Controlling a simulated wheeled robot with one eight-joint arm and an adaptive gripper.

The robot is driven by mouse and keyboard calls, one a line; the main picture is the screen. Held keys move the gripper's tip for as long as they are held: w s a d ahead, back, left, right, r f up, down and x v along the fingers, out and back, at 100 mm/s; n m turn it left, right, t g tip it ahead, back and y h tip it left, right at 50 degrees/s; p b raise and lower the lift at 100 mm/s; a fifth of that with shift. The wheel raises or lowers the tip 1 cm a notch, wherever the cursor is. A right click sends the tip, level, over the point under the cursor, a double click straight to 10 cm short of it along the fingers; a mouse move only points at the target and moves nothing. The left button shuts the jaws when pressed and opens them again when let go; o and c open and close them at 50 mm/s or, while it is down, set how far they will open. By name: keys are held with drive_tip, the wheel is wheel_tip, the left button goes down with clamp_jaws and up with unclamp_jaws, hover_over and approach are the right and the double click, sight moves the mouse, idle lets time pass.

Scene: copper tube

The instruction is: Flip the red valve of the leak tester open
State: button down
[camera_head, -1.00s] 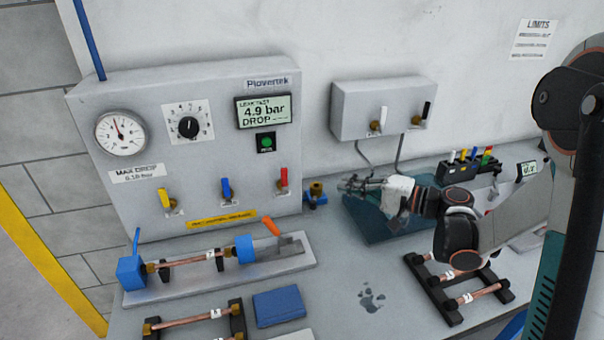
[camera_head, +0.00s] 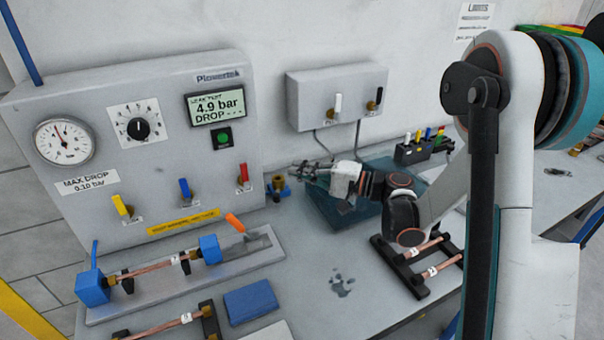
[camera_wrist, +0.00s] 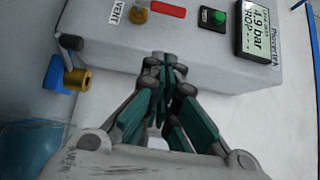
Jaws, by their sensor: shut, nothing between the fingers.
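The leak tester (camera_head: 150,110) is a grey box with a gauge, a dial and a screen reading 4.9 bar. Its red valve (camera_head: 243,175) is at the right end of a row with a yellow and a blue valve; its lever points up. In the wrist view the red lever (camera_wrist: 168,9) lies beside its brass stem and a label reading VENT. My gripper (camera_head: 294,170) is to the right of the red valve, apart from it. In the wrist view my gripper (camera_wrist: 163,60) has its fingertips together and empty, below the red lever in the picture.
A brass fitting on a blue base (camera_head: 278,187) stands close by my fingers; it also shows in the wrist view (camera_wrist: 75,78). A fixture with a copper tube (camera_head: 160,265) lies in front of the tester. A grey wall box (camera_head: 335,95) hangs behind my gripper.

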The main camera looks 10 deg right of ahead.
sight(245, 176)
drive_tip(key=b+x, duration=0.1)
drive_tip(key=x, duration=0.6)
drive_tip(key=shift+s+f, duration=0.1)
drive_tip(key=shift+f, duration=0.05)
drive_tip(key=a, duration=0.1)
drive_tip(key=s+a+b, duration=0.1)
drive_tip(key=a, duration=0.1)
drive_tip(key=shift+s+a, duration=0.1)
drive_tip(key=shift+a, duration=0.1)
